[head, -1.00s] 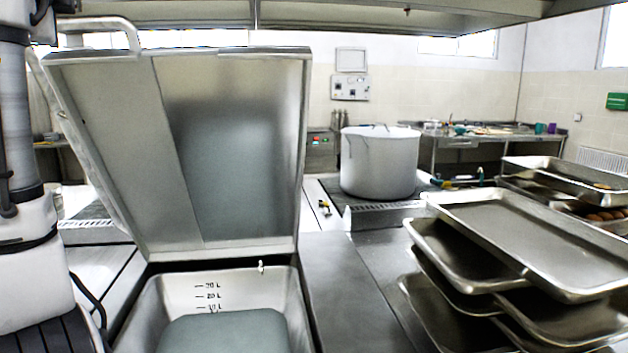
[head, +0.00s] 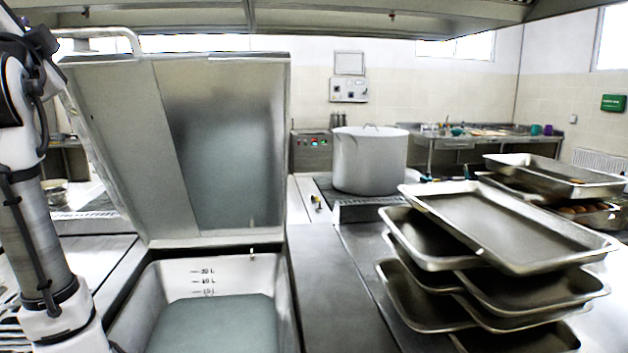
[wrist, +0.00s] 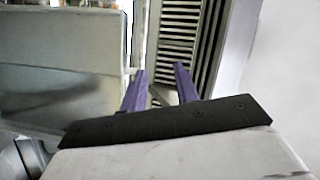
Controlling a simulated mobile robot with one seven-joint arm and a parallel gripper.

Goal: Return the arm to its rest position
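My arm (head: 40,210) stands along the left edge of the head view, beside the open lid of the pan cooker. My gripper is outside the head view. In the wrist view my gripper (wrist: 163,80) shows two purple fingers with a clear gap between them. Nothing is between the fingers. Beyond them are a dark slatted grate (wrist: 185,35) and a pale surface.
The raised steel lid (head: 140,150) stands close to my arm, over a basin (head: 272,290) with greyish liquid. A large pot (head: 370,165) stands behind. Stacked trays (head: 500,225) fill the right. The steel counter (head: 325,270) between is clear.

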